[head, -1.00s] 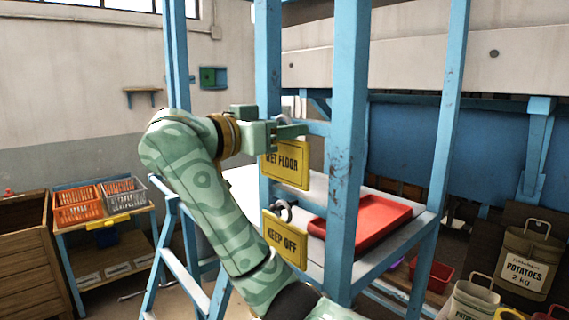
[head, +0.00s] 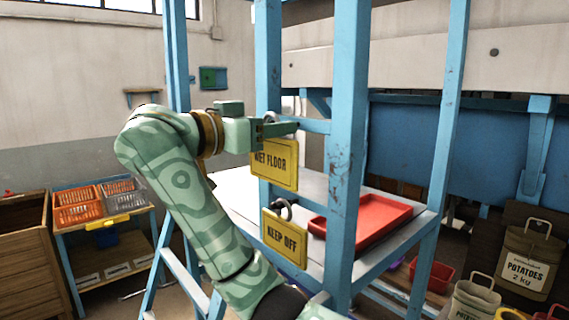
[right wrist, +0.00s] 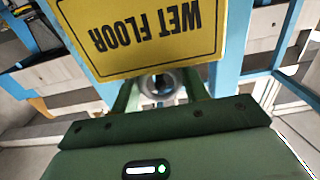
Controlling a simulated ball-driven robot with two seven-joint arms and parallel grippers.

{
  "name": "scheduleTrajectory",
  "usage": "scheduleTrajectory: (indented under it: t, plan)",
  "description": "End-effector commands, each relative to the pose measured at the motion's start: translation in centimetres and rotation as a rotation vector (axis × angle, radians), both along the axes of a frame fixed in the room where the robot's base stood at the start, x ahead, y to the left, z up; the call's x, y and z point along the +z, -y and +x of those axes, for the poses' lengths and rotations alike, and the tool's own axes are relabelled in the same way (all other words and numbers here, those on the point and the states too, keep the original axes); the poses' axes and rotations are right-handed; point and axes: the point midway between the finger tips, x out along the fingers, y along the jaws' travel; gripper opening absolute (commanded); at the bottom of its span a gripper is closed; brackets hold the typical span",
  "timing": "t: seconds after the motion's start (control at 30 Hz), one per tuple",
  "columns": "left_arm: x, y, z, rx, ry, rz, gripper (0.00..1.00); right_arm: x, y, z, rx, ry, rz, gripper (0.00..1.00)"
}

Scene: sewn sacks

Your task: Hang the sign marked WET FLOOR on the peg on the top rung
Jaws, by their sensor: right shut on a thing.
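The yellow WET FLOOR sign (head: 275,172) hangs below my right gripper (head: 284,129), which is shut on it beside the top rung (head: 314,126) of the blue frame. In the right wrist view the sign (right wrist: 150,38) appears upside down, with a round ring (right wrist: 160,84) between the fingers of my right gripper (right wrist: 162,92). I cannot make out the peg on the top rung; my gripper covers part of that area. The yellow KEEP OFF sign (head: 285,238) hangs by a ring on the lower rung. My left gripper is not in view.
A blue post (head: 346,150) stands just right of the sign, and another (head: 268,60) stands behind my gripper. A red tray (head: 385,222) lies on the shelf behind the frame. Orange baskets (head: 76,208) stand at left. A potato sack (head: 530,262) is at lower right.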

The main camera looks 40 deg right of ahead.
Motion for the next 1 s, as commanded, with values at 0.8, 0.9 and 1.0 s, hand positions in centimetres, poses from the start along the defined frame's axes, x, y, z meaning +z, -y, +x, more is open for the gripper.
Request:
scheduleTrajectory:
  t: [0.8, 0.9, 1.0]
  plan:
    - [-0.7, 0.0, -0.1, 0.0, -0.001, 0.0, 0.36, 0.0, -4.0, -0.3, 0.0, 0.0, 0.0, 0.25]
    - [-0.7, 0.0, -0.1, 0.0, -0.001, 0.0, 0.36, 0.0, -4.4, -0.3, 0.001, 0.0, 0.0, 0.25]
    - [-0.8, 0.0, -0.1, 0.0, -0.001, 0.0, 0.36, 0.0, -4.7, -0.4, 0.0, 0.001, 0.0, 0.25]
